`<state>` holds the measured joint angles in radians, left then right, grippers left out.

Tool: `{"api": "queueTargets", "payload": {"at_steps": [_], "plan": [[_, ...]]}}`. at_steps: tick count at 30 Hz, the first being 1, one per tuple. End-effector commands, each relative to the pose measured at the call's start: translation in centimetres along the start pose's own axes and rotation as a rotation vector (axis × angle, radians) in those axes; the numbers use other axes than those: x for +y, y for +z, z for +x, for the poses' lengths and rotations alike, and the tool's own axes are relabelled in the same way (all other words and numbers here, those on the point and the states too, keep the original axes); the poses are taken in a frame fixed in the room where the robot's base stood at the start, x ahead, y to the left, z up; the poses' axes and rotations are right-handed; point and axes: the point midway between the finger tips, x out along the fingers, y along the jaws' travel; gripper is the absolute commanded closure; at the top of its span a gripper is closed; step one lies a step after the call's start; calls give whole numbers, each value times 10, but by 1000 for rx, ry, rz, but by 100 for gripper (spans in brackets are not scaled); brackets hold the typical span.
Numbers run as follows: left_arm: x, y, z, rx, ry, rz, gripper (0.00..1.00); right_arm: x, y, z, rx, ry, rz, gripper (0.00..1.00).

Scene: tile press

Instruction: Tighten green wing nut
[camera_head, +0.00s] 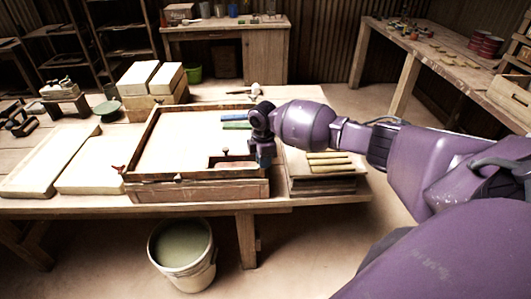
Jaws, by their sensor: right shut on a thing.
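The tile press is a wooden frame (150,178) around a pale slab (190,140), on the near edge of the workbench. A small red wing nut (119,169) shows at its front left corner. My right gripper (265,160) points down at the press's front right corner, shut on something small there. No green wing nut shows; that corner is hidden behind the gripper, so its seating cannot be told. My left gripper is not in view.
Two bars, green (237,125) and blue (235,116), lie at the press's right rear. Yellowish strips (328,162) lie on a stack right of my gripper. Pale slabs (92,172) lie to the left. A bucket (183,254) stands on the floor in front.

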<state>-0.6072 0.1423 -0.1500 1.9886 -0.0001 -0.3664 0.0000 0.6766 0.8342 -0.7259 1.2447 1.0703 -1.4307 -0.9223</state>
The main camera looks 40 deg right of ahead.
Motion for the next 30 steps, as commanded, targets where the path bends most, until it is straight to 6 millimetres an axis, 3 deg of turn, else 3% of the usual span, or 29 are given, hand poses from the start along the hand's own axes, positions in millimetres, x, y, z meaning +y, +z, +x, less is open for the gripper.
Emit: {"api": "queueTargets", "payload": {"at_steps": [3,10,30], "plan": [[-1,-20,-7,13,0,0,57,0,0,-4,0,-2,87,100],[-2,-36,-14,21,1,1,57,0,0,-2,-1,-2,210,100],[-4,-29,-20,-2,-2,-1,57,0,1,0,-1,0,285,100]]}}
